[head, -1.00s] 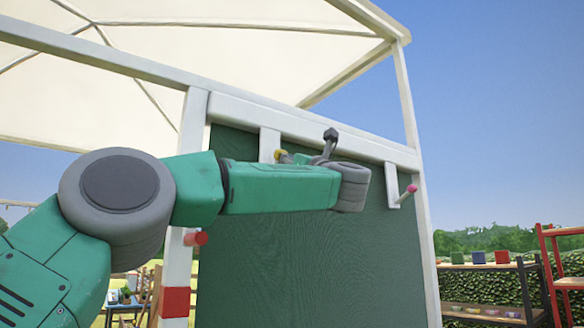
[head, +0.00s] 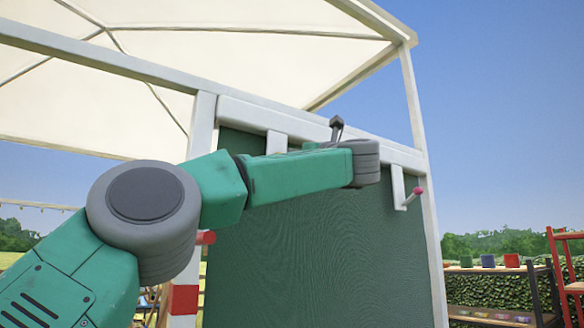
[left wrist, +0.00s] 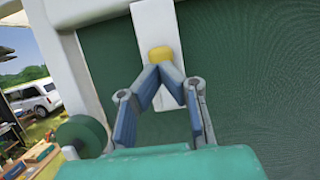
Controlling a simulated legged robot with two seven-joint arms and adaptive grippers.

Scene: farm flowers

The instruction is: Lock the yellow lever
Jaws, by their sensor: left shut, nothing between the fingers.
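The yellow lever's rounded knob (left wrist: 160,54) shows in the left wrist view in front of a white upright bracket (left wrist: 155,22) on the green panel. My left gripper (left wrist: 168,72) is shut and empty, its two blue-grey fingers meeting just below the knob in the picture. I cannot tell whether the fingertips touch the knob. In the head view my left arm (head: 300,174) crosses the panel's top, and its wrist hides the yellow knob and the fingers. My right gripper is not in view.
A pink-knobbed lever (head: 418,190) hangs at the panel's upper right, and a red knob (head: 206,238) sits on the left post. The white frame beam (head: 260,110) runs above the green panel (head: 320,260). Shelves with pots (head: 500,290) stand at the right.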

